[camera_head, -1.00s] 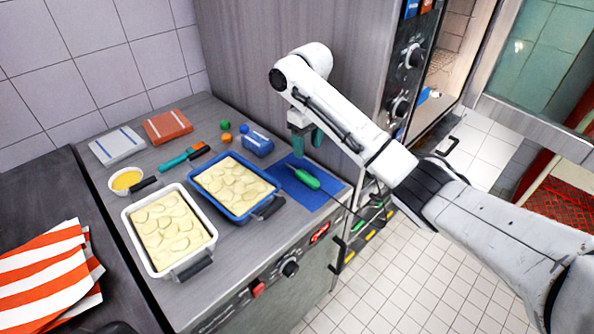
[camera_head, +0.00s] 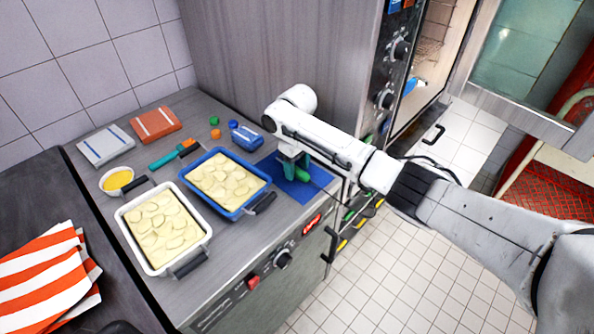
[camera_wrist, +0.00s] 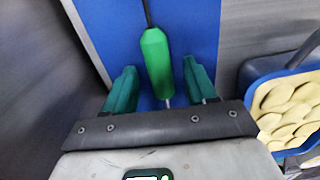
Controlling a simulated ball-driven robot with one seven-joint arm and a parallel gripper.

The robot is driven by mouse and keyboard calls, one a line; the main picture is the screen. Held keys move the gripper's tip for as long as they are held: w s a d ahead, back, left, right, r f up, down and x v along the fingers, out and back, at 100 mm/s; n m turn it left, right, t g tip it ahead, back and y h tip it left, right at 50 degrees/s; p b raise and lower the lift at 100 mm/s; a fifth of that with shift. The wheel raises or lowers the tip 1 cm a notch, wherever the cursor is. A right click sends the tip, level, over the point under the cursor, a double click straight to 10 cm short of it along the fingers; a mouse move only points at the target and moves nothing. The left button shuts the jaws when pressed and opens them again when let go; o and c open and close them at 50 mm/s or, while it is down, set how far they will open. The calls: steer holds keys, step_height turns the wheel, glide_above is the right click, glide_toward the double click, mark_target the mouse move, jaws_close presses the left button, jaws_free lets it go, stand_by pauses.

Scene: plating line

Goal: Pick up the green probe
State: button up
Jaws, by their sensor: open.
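The green probe (camera_wrist: 157,62) lies on a blue mat (camera_wrist: 200,25) in the wrist view, with a dark cable running from its far end and a thin metal tip toward my gripper. In the head view the probe (camera_head: 302,175) is partly hidden by my gripper. My gripper (camera_wrist: 162,78) is open, with one teal finger on each side of the probe's handle line and visible gaps between. In the head view my gripper (camera_head: 291,170) is low over the blue mat (camera_head: 310,188). Whether the fingers touch the mat cannot be told.
A blue tray (camera_head: 230,213) of sliced food stands just left of the mat, and a white tray (camera_head: 160,272) beyond it. The counter's front edge is close to the mat.

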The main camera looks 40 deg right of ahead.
jaws_close()
stand_by(0.5)
steer(key=shift+r, duration=0.1)
